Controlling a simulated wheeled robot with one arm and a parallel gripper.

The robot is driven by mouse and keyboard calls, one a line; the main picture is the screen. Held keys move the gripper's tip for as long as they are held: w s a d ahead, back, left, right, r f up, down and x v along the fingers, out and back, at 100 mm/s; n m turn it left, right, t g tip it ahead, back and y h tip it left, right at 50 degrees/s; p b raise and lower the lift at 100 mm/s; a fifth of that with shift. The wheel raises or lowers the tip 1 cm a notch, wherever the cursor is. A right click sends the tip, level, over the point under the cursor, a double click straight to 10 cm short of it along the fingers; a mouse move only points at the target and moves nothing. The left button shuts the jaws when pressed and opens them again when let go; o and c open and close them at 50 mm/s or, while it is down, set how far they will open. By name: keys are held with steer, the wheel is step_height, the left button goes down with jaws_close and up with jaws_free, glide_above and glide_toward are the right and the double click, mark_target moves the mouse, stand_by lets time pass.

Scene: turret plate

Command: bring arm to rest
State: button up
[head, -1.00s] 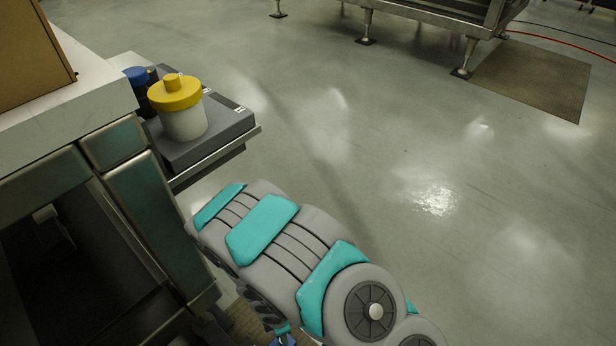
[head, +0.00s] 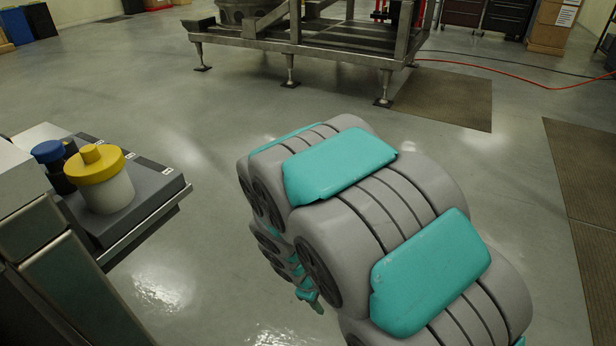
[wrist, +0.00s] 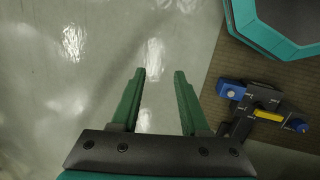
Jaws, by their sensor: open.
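My arm, grey with teal panels, fills the middle and lower right of the head view. My gripper (wrist: 159,78) shows in the wrist view with two green fingers apart and nothing between them. It points down at bare grey floor. In the head view a small teal part shows below my arm, and I cannot make out the fingers there.
A dark shelf (head: 150,200) at the left bears a white jar with yellow lid (head: 104,182) and a blue-capped bottle (head: 48,152). A metal frame (head: 290,40) stands at the back. Mats (head: 445,97) lie at right. Open floor lies between.

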steer(key=s+d+r+m+g, duration=0.2)
steer(key=s+d+r+m, duration=0.5)
steer(key=d+r, duration=0.35)
steer(key=s+r+m+y, duration=0.1)
steer(key=s+r+m, duration=0.2)
steer(key=s, duration=0.4)
steer(key=s+d+r+m+g+y, duration=0.1)
steer(key=s+r+m, duration=0.2)
steer(key=s+r, duration=0.3)
steer(key=shift+s+d+y, duration=0.2)
steer(key=shift+s+y, duration=0.2)
steer(key=shift+s, duration=0.3)
